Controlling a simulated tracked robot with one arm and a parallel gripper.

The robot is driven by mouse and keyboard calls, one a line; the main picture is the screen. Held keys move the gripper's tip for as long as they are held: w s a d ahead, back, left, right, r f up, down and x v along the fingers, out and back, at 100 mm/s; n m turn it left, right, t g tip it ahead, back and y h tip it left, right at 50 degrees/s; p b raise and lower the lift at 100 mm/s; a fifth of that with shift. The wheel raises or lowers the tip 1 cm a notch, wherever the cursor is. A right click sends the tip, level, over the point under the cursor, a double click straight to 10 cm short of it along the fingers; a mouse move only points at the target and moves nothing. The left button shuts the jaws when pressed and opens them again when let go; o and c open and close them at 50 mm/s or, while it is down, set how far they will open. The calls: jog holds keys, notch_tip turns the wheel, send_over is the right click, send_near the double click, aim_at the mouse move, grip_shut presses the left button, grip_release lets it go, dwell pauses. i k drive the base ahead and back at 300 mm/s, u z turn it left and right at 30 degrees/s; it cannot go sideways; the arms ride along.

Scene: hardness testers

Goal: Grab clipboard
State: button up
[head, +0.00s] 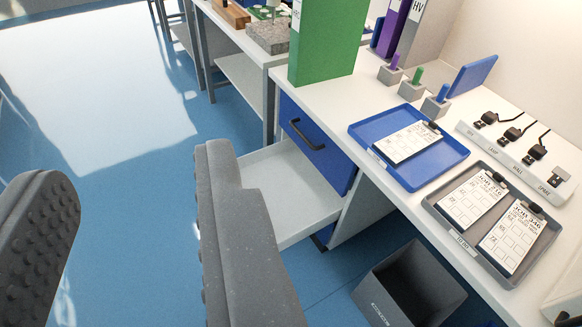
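Several small clipboards with white sheets and dark clips lie on the white bench at the right. One clipboard (405,142) lies in a blue tray (438,178). Two more, a left clipboard (468,202) and a right clipboard (512,238), lie side by side in a grey tray (490,266) nearer to me. Both of these sheets carry printed headings. My gripper (133,180) is open and empty, its two grey fingers wide apart over the blue floor, well left of the trays and touching none of the clipboards.
A drawer with a blue front (318,150) stands pulled out beneath the bench, right of my right finger. A dark bin (375,300) stands on the floor below the trays. Floor at left is clear.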

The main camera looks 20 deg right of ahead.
aim_at(399, 147)
jog(key=u, duration=1.9)
jog(key=i, duration=1.4)
jog(key=z, duration=3.25)
